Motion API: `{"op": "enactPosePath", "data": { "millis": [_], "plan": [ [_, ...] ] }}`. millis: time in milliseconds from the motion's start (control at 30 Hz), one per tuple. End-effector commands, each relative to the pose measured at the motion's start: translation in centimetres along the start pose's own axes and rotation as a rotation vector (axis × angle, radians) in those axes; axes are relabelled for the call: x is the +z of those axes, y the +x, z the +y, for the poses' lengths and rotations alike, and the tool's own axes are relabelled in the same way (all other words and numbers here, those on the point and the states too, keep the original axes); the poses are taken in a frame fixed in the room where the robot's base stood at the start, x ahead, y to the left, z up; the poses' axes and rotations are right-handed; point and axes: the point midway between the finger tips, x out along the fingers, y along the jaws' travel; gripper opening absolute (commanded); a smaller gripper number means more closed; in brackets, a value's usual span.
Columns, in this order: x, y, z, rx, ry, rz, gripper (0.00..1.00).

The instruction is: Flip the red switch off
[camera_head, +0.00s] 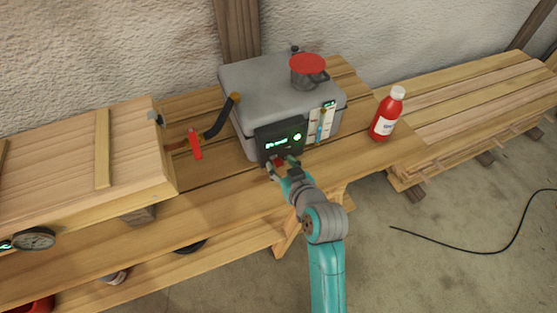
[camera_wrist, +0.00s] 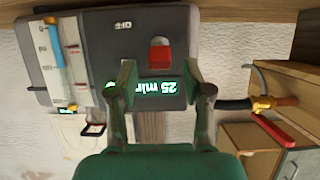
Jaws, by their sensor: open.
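The red switch (camera_wrist: 160,54) sits on the dark control panel (camera_wrist: 95,45) of a grey box (camera_head: 243,85). The wrist view shows the panel upside down, with an "OFF" label beside the switch and a lit green "25 min" display. In the head view the switch (camera_head: 279,161) is small and partly hidden by my gripper. My gripper (camera_head: 282,166) is open and empty in front of the panel's lower part. In the wrist view the fingers of my gripper (camera_wrist: 160,72) stand on either side of the switch. I cannot tell whether they touch the panel.
A red bottle (camera_head: 386,116) stands right of the box. A pot with a red top (camera_head: 307,65) is on the box. A red-handled valve (camera_head: 195,144) and a wooden crate (camera_head: 75,165) are at left. A black cable (camera_head: 480,250) lies on the floor.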

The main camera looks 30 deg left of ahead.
Motion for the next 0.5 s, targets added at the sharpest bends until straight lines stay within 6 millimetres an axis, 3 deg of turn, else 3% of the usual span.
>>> {"op": "enactPosePath", "data": {
  "millis": [200, 500],
  "plan": [
    [-0.1, 2.3, 0.0, 0.0, -0.001, 0.001, 0.5],
    [0.0, 2.8, 0.0, 0.001, -0.001, 0.0, 0.5]
  ]
}}
